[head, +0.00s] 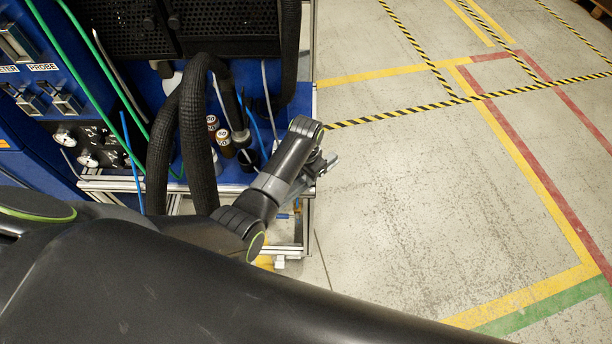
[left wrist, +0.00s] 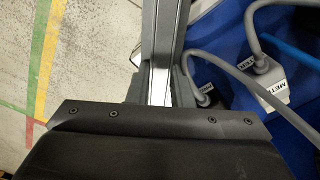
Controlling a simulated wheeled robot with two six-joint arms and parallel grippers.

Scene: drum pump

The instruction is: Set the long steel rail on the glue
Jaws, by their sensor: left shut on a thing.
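My left gripper (head: 318,168) is at the right side of the blue cart, near its edge over the floor. In the left wrist view its two grey fingers (left wrist: 164,65) are shut on a bright, narrow metal strip between them. This strip looks like the long steel rail (left wrist: 163,85), seen along its length; its ends are hidden. In the head view the arm hides most of what it holds. I cannot make out the glue in either view. My right gripper is not in view.
The blue cart (head: 75,40) carries thick black hoses (head: 198,130) and small brown bottles (head: 222,138) close to my arm. Open floor (head: 420,200) lies to the right.

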